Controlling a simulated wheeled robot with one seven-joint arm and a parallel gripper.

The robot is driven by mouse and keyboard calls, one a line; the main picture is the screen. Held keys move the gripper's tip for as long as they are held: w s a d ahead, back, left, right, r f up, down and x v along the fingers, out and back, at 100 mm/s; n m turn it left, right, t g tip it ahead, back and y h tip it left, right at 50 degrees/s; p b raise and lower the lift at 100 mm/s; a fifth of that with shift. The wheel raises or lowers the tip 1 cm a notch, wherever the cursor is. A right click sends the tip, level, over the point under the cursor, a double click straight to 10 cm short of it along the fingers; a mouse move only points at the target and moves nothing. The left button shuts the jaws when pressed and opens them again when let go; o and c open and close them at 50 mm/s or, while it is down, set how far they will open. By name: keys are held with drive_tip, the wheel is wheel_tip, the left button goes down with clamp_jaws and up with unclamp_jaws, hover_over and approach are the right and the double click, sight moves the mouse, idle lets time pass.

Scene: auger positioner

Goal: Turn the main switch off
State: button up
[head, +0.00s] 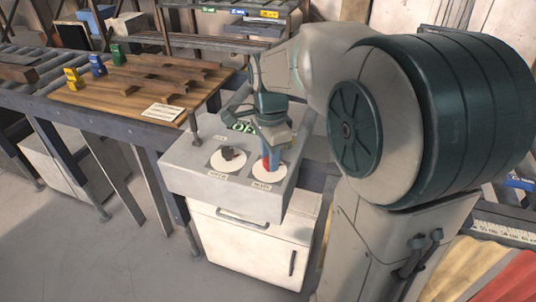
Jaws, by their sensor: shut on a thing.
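The main switch is a red knob (265,163) on a round white plate (277,175) at the right of a grey control box top. My gripper (269,152) comes down from above onto the red knob and is shut on it. The blue fingers cover most of the knob, so its exact angle is hard to tell. A second, dark knob (231,154) sits on another white round plate to the left, apart from my gripper.
The control box (190,182) stands on a white cabinet (240,248). A post (195,125) stands at the box's left back. Open floor lies at front left.

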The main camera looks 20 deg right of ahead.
drive_tip(key=o, duration=1)
drive_tip(key=shift+w+a+r, duration=0.1)
drive_tip(key=shift+w+a, duration=0.05)
drive_tip(key=shift+c, duration=0.2)
wheel_tip(320, 180, up, 14)
drive_tip(key=s+f+n+t, duration=0.3)
drive_tip(key=s+f+n, duration=1.1)
drive_tip(key=f+n, duration=0.1)
drive_tip(key=shift+s+a+n, duration=0.3)
drive_tip(key=shift+s+n, duration=0.1)
drive_tip(key=shift+n, duration=0.3)
